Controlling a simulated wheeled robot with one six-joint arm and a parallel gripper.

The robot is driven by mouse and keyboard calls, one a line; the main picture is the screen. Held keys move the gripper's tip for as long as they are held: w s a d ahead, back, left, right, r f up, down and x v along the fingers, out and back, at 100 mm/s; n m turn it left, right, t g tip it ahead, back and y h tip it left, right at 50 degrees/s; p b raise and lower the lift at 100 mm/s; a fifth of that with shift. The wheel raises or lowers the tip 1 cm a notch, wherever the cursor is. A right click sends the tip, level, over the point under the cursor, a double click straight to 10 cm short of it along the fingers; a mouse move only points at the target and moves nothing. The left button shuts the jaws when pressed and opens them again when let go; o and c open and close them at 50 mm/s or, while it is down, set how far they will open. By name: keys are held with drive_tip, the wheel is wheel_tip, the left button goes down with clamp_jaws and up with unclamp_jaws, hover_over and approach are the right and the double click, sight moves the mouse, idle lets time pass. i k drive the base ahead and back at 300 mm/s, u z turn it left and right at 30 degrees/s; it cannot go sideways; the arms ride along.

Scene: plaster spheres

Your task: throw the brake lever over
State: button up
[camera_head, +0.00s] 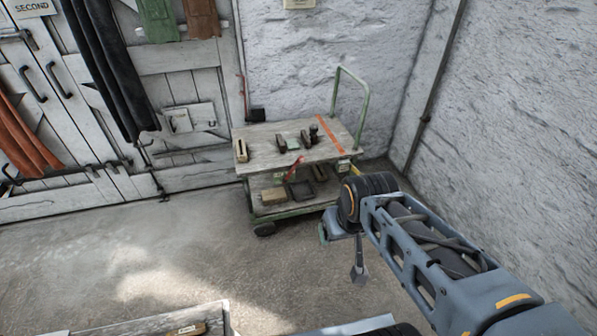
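A green-framed cart (264,160) with a wooden top and a lower shelf stands against the back wall. A thin red handle (294,166) slants at the front edge of its top; it may be the brake lever, but I cannot be sure. My arm reaches in from the lower right and ends in front of the cart's right side. My gripper (357,262) points down there, apart from the red handle and to its lower right. Its fingers are small and partly hidden by my wrist, so I cannot tell if they are open or hold anything.
Several small blocks and dark tools lie on the cart. A wooden table edge (150,326) shows at the bottom. A white door (60,110) with hanging cloths stands at left, a rough wall (510,130) at right. The floor (130,260) left of my gripper is clear.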

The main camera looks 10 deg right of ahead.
sight(301, 159)
drive_tip(key=z, duration=1.35)
drive_tip(key=i, duration=2.25)
drive_tip(key=u, duration=4.55)
